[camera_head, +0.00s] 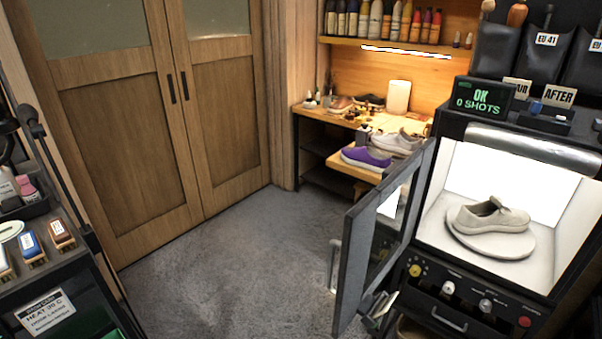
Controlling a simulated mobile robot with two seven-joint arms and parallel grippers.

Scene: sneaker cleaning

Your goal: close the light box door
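The light box (427,238) stands at the right with its white interior lit. Its dark-framed door (350,262) is open and swung out to the left, away from the front opening. A beige sneaker (491,215) rests on a round white turntable (462,236) inside the box. A display on top of the box (484,96) reads "OK 0 SHOTS" in green. Neither of my grippers shows in the head view.
A wooden workbench (318,113) with shoes stands behind the door. A dark cart (75,262) with brushes and bottles stands at the left. The grey carpet (230,265) between them is clear. Closed wooden double doors (130,145) are at the back left.

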